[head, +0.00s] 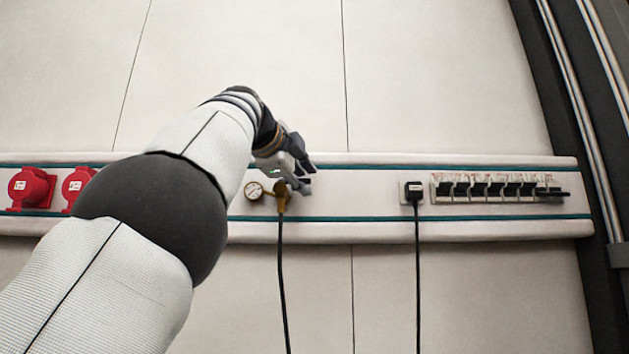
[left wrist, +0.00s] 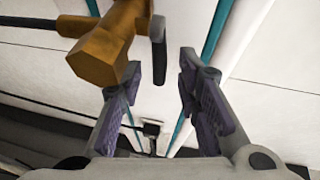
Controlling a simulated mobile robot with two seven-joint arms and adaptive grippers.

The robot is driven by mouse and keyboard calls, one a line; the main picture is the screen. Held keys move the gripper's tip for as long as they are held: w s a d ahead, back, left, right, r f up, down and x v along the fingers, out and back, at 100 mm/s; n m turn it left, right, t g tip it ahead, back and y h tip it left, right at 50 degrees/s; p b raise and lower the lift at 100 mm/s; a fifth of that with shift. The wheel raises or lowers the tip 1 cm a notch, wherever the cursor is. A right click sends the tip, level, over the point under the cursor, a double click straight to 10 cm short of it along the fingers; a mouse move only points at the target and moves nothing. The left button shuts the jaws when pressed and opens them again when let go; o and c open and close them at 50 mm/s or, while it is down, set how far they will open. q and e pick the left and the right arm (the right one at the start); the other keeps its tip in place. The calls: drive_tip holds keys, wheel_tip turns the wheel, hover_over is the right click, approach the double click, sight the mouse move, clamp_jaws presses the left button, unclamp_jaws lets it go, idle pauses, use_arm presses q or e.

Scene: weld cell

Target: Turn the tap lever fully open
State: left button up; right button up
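The brass tap (head: 281,198) sits on the wall rail, and my left gripper (head: 306,178) is just right of and above it. In the left wrist view the tap body (left wrist: 98,58) is large at the upper left. Its dark grey lever (left wrist: 158,48) hangs from the tap's right side, with its lower end near the left fingertip. The left gripper (left wrist: 160,76) is open, with a wide gap between its fingers. I cannot tell whether a finger touches the lever. In the head view the lever cannot be made out beside the fingers. My right gripper is not in view.
A round gauge (head: 253,190) is left of the tap, and a black hose (head: 283,290) hangs below it. Red sockets (head: 32,187) are at the left. A black plug (head: 414,190) with a cable and a row of switches (head: 497,189) are at the right.

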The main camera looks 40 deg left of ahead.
use_arm(q)
drive_tip(key=shift+w, duration=0.1)
clamp_jaws()
drive_tip(key=shift+s+d+m+t+h, duration=0.15)
drive_tip(key=shift+s+m+h, duration=0.15)
drive_tip(key=shift+m+h, duration=0.6)
drive_tip(key=shift+s+a+m+t+h, duration=0.25)
drive_tip(key=shift+m+h, duration=0.35)
drive_tip(key=shift+h, duration=0.6)
drive_tip(key=shift+d, duration=0.25)
drive_tip(key=shift+f, duration=0.1)
unclamp_jaws()
